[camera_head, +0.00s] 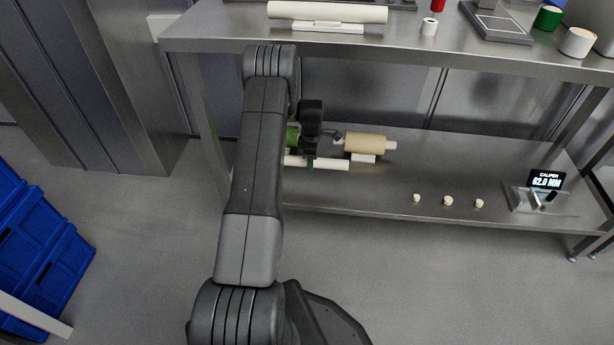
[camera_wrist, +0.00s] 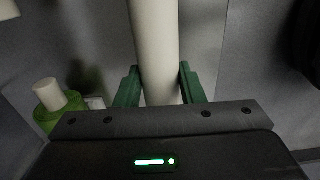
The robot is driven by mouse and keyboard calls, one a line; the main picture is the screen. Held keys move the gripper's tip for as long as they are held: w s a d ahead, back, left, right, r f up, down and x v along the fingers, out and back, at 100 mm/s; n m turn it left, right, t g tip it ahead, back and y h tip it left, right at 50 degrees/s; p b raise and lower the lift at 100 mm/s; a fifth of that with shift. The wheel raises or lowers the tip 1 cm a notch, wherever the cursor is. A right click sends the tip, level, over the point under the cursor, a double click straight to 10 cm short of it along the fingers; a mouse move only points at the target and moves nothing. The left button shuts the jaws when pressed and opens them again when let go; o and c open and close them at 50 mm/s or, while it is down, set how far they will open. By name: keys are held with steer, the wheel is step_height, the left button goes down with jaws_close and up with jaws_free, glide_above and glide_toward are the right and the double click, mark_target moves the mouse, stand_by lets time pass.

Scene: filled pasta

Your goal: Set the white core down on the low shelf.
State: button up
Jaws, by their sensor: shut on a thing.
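The white core is a long pale tube (camera_head: 326,163) lying level at the front left of the low shelf (camera_head: 400,190). My gripper (camera_head: 312,165) is at the core, with my arm reaching over from the front. In the wrist view the green fingers of my gripper (camera_wrist: 160,88) are on either side of the white core (camera_wrist: 156,45), shut on it.
A green roll (camera_head: 292,136) and a tan roll on a white stand (camera_head: 365,144) lie behind the core. Several small pale pieces (camera_head: 448,201) and a caliper display (camera_head: 546,180) are to the right. The table top (camera_head: 220,28) overhangs the shelf.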

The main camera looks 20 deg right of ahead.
mark_target(311, 184)
step_height(311, 184, down, 9)
steer(key=b, duration=0.3)
steer(key=shift+f, duration=0.2)
steer(key=shift+s, duration=0.1)
steer(key=shift+f, duration=0.25)
steer(key=o, duration=1.1)
steer(key=shift+r, duration=0.1)
step_height(311, 184, up, 12)
steer(key=p, duration=0.4)
steer(key=shift+r, duration=0.15)
